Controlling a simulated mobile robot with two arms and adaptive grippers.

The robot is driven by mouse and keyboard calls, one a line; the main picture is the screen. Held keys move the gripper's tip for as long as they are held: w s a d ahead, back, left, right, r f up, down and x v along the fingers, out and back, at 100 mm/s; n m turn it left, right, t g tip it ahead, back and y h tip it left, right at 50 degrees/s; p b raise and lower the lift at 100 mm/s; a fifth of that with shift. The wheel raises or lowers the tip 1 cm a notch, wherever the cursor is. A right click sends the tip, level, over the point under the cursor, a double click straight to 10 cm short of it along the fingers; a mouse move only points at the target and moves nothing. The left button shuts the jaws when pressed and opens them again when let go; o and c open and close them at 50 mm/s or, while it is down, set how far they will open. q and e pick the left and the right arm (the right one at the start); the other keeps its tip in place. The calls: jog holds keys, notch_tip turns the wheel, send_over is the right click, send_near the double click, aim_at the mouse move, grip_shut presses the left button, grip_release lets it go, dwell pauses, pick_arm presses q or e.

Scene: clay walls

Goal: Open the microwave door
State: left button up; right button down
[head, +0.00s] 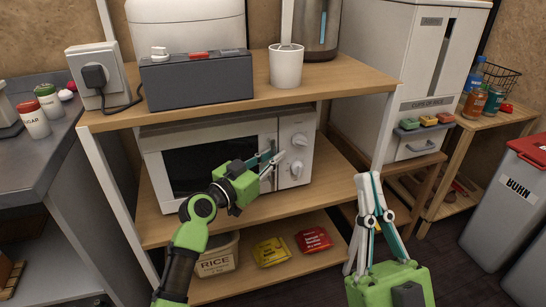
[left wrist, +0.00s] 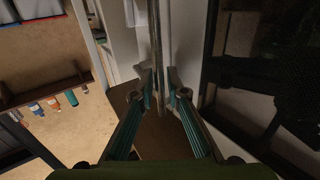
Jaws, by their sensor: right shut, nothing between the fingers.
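The white microwave (head: 160,160) stands on the middle shelf, with a dark door window (head: 196,168) and two knobs at its right. Its door looks closed in the head view. My left gripper (head: 274,157) is at the handle side of the door and hides part of the handle. In the left wrist view a thin upright bar, the door handle (left wrist: 156,40), runs between the fingertips of my left gripper (left wrist: 160,80). The tips are close to the bar; I cannot tell whether they press on it. My right gripper (head: 368,178) is shut and empty, right of the microwave.
The upper shelf (head: 225,108) holds a grey box (head: 196,82), a white cup (head: 286,68) and a kettle. A rice container (head: 218,262) and two packets stand below. A white cabinet (head: 405,60) stands at right.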

pick_arm(q)
grip_shut()
jog(key=shift+s, duration=0.1)
